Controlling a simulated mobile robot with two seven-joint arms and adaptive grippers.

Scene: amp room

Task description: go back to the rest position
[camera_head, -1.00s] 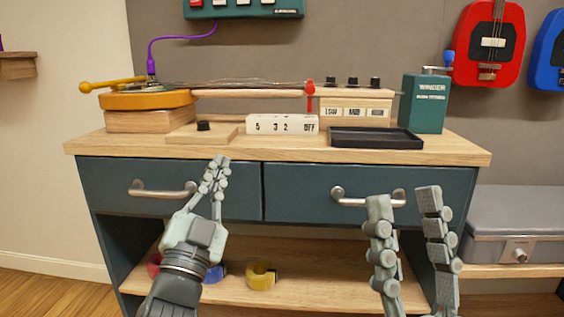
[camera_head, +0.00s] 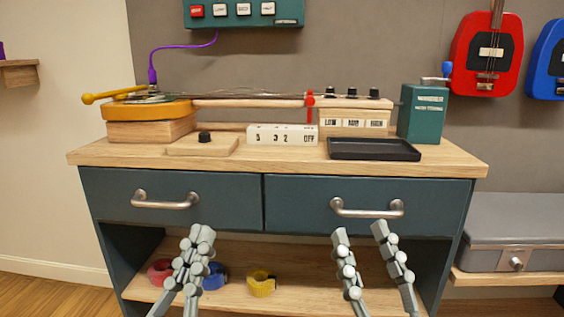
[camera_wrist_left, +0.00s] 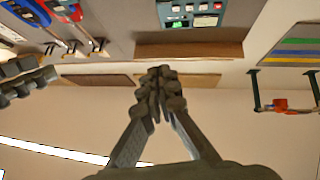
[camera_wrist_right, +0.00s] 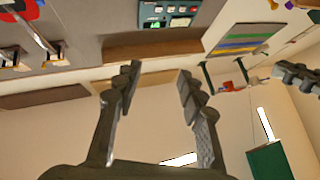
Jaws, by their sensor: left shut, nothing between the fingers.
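My left gripper (camera_head: 196,240) is in front of the cabinet's left drawer in the head view, its fingers together and nothing between them. The left wrist view shows the same fingertips (camera_wrist_left: 160,75) meeting. My right gripper (camera_head: 360,232) is in front of the right drawer, fingers apart and empty. The right wrist view shows a clear gap between its fingers (camera_wrist_right: 158,78). Both grippers are below the tabletop and touch nothing that I can see.
The wooden-topped cabinet (camera_head: 290,160) has two shut drawers with handles. A guitar-like assembly, black tray (camera_head: 373,150), green box (camera_head: 423,114) and number block (camera_head: 282,134) stand on it. Tape rolls (camera_head: 261,283) lie on the lower shelf. A grey case (camera_head: 515,235) is at right.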

